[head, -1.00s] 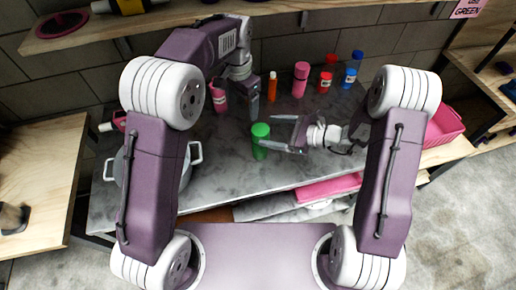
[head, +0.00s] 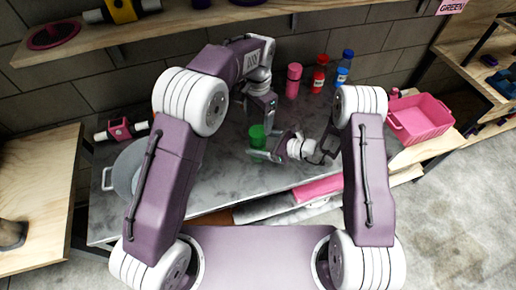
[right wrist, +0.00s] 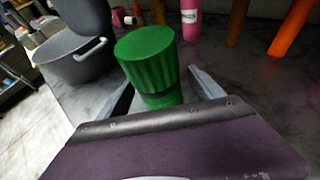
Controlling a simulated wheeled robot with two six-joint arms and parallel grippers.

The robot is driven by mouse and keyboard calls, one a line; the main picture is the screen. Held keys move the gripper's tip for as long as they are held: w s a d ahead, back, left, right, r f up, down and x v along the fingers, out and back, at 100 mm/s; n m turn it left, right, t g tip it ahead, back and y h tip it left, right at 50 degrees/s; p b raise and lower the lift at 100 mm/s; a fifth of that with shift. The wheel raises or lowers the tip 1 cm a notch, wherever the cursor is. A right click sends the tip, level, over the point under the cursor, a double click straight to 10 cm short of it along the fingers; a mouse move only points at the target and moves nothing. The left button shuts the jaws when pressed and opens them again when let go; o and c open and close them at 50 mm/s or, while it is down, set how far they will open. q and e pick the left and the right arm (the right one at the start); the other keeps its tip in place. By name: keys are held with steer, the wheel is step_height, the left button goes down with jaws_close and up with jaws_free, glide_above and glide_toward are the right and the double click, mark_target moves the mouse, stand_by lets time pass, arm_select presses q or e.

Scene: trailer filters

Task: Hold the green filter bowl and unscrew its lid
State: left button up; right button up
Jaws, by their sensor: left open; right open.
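The green filter stands upright on the grey counter. Its ribbed green lid (head: 257,132) shows in the head view, and also in the right wrist view (right wrist: 147,46). Below the lid, the green bowl (right wrist: 162,99) shows between the fingers of my right gripper (right wrist: 163,95). That gripper is open, with one finger on each side of the bowl; I cannot tell if either touches. My left gripper (head: 268,122) points down from above, open, close behind and right of the lid in the head view. Its fingertips are partly hidden.
A grey pot (head: 124,178) stands on the left of the counter. A pink bottle (head: 293,82) and red and blue bottles (head: 319,76) stand at the back. A pink basket (head: 420,118) is at the right. The counter's front is clear.

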mark_target(258, 131)
arm_select(q)
steer(key=shift+s+a, duration=0.1)
arm_select(e)
steer(key=shift+w+a+f, duration=0.1)
steer(key=shift+a+f, duration=0.05)
steer(key=shift+a, duration=0.25)
jaws_close()
arm_select(q)
steer(key=m, duration=0.7)
steer(key=shift+m, duration=0.3)
steer(key=m, duration=0.5)
steer(key=shift+r+m, duration=0.1)
steer(key=shift+m, duration=0.3)
step_height(258, 131, down, 8)
